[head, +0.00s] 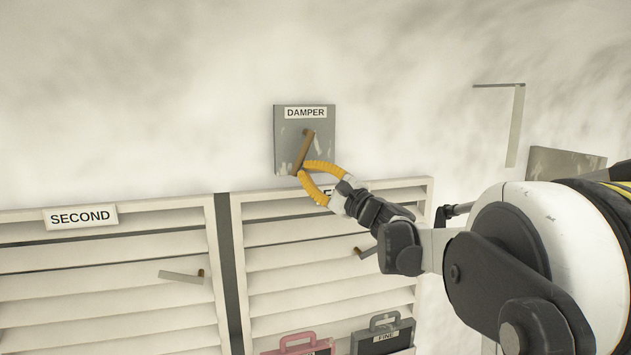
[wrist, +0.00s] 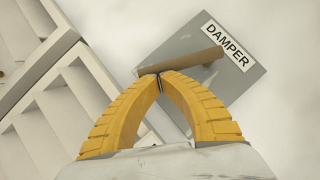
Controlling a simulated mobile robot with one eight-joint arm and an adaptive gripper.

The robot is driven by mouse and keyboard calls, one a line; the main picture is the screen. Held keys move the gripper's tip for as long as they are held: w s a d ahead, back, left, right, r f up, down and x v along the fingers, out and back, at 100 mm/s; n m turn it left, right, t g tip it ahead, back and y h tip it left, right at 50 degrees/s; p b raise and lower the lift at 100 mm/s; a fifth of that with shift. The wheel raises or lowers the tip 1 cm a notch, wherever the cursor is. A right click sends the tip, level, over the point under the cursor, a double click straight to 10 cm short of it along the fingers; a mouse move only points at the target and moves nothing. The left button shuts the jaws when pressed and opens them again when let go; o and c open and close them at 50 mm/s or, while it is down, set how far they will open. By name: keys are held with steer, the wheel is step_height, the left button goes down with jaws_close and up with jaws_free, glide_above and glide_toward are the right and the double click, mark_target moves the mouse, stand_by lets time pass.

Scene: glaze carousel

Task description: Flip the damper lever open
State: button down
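The damper plate (head: 283,135) is a grey, chipped square on the pale wall, labelled DAMPER; it also shows in the wrist view (wrist: 190,48). Its brown lever (head: 304,150) slants from a pivot near the plate's middle down and left to the lower edge. In the wrist view the lever (wrist: 190,62) runs across just beyond my fingertips. My gripper (head: 302,172) has yellow ribbed fingers, with tips together at the lever's lower end. In the wrist view the tips (wrist: 159,80) meet with nothing seen between them. They look at or against the lever; exact contact is unclear.
Louvred doors stand below, the left one with a SECOND sign (head: 80,217) and a handle (head: 182,276). A pink case (head: 297,346) and a grey case (head: 383,338) sit low in front. A metal bracket (head: 516,125) is on the right wall. The wall around the plate is clear.

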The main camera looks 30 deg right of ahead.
steer(key=m, duration=0.1)
steer(key=a+m+t, duration=0.1)
steer(key=a+m+h+b, duration=0.1)
steer(key=shift+w+a+r+m+t, duration=0.2)
steer(key=shift+w+r+m+t, duration=0.05)
steer(key=shift+m+t, duration=0.05)
steer(key=shift+w+a+r, duration=0.2)
steer(key=shift+a+r, duration=0.65)
steer(key=shift+a, duration=0.15)
steer(key=shift+w+a+r+p, duration=0.15)
steer(key=shift+a+r+p, duration=0.15)
steer(key=shift+a+r, duration=0.65)
steer(key=shift+r, duration=0.2)
steer(key=shift+f, duration=0.1)
steer(key=shift+d+f+b, duration=0.1)
steer(key=shift+f+b, duration=0.2)
steer(key=shift+f, duration=0.05)
steer(key=s+f+b, duration=0.3)
steer(key=s+f, duration=0.5)
steer(key=s, duration=0.1)
steer(key=shift+f, duration=0.25)
